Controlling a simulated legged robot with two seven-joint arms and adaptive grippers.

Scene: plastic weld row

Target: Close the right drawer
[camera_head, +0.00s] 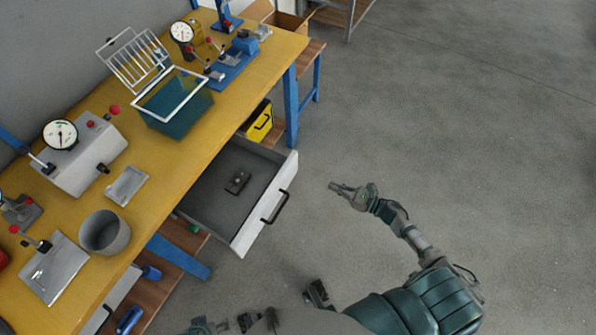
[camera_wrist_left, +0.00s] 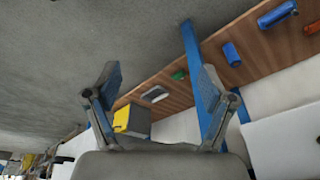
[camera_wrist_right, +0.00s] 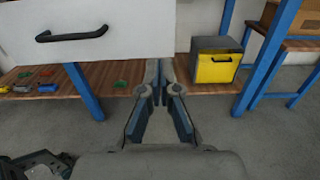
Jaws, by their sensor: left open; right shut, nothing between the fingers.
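The right drawer (camera_head: 232,185) is pulled out from under the yellow workbench, with a small dark metal part (camera_head: 237,182) inside. Its white front has a black handle (camera_head: 274,207). In the right wrist view the white front (camera_wrist_right: 140,32) and its handle (camera_wrist_right: 72,35) are at the upper left. My right gripper (camera_head: 335,186) is shut and empty, to the right of the drawer front and apart from it. It also shows in the right wrist view (camera_wrist_right: 160,65). My left gripper (camera_wrist_left: 157,75) is open and empty in the left wrist view; its fingers are not clear in the head view.
The workbench (camera_head: 215,120) holds a blue-green basket (camera_head: 178,115), a grey cup (camera_head: 104,233) and gauge devices. A yellow box (camera_wrist_right: 214,67) stands on the lower wooden shelf. A blue leg (camera_head: 291,105) stands beyond the drawer. The floor at the right is clear.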

